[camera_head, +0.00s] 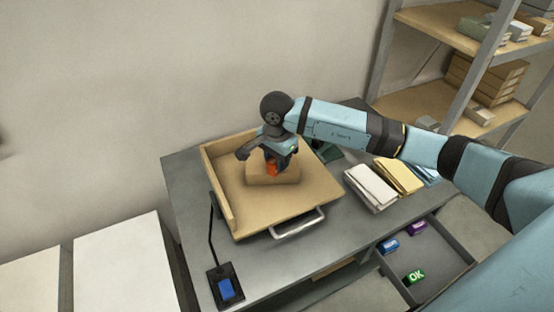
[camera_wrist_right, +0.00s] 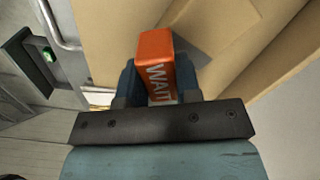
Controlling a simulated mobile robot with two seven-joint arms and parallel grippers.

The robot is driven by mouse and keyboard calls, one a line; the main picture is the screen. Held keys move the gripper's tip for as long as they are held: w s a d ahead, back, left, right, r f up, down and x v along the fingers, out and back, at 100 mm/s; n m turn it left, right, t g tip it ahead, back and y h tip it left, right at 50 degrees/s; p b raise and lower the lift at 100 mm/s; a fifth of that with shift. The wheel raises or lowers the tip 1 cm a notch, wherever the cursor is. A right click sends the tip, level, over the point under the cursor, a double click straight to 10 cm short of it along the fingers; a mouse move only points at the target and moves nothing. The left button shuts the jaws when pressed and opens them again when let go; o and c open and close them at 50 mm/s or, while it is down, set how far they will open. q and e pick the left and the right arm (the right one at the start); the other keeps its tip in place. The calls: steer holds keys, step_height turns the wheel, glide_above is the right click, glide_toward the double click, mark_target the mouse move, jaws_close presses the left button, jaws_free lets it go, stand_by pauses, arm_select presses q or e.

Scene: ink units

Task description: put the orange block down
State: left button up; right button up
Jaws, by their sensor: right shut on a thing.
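My right gripper (camera_head: 274,164) is over the wooden tray (camera_head: 232,212) on the desk. It is shut on the orange block (camera_head: 272,170), just at or above the tan box (camera_head: 262,181) inside the tray. In the right wrist view the orange block (camera_wrist_right: 155,50) sits between the dark blue fingers (camera_wrist_right: 157,85), with white lettering like "WAIT" on its side. I cannot tell whether the block touches the box below. My left gripper is not in view.
An open drawer (camera_head: 447,262) at the right holds a blue block (camera_head: 388,246), a purple block (camera_head: 417,228) and a green "OK" block (camera_head: 415,276). A dark stand (camera_head: 212,291) with a blue block (camera_head: 227,289) is at the desk's front left. Paper stacks (camera_head: 371,187) lie right of the tray.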

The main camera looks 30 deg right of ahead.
steer(key=shift+f, duration=0.35)
steer(key=shift+f, duration=0.2)
steer(key=o, duration=1)
steer(key=shift+r, duration=0.15)
